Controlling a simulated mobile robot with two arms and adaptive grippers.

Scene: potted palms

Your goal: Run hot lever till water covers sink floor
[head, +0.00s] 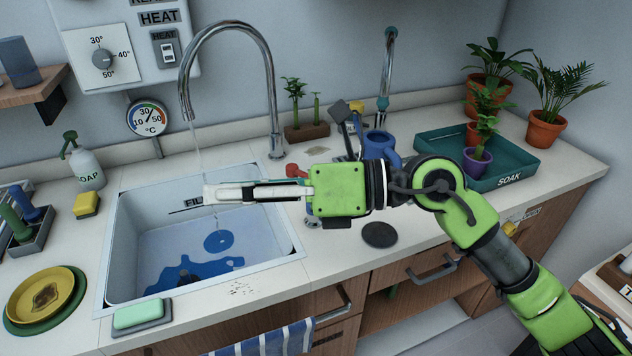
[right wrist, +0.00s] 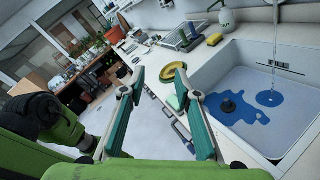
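The white sink (head: 135,240) has a thin water stream (head: 196,145) falling into it from the chrome faucet (head: 272,85). Blue water (head: 180,270) lies in an irregular patch around a dark drain piece (right wrist: 228,105), with a separate round patch (head: 218,242) under the stream. Bare floor shows around both. A FILL mark (head: 192,203) on the back wall is partly hidden. A red knob-like part (head: 293,171), possibly the hot lever, shows just behind my right gripper (head: 210,192). That gripper points left over the sink; its fingers (right wrist: 160,75) are apart and empty. My left gripper is out of view.
Right of the sink are a blue watering can (head: 379,146), a dark round disc (head: 380,234) and a teal SOAK tray (head: 545,168) with potted palms. A soap bottle (head: 86,163), yellow sponge (head: 86,205) and plates (head: 22,318) stand left. Green soap (head: 138,314) lies in front.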

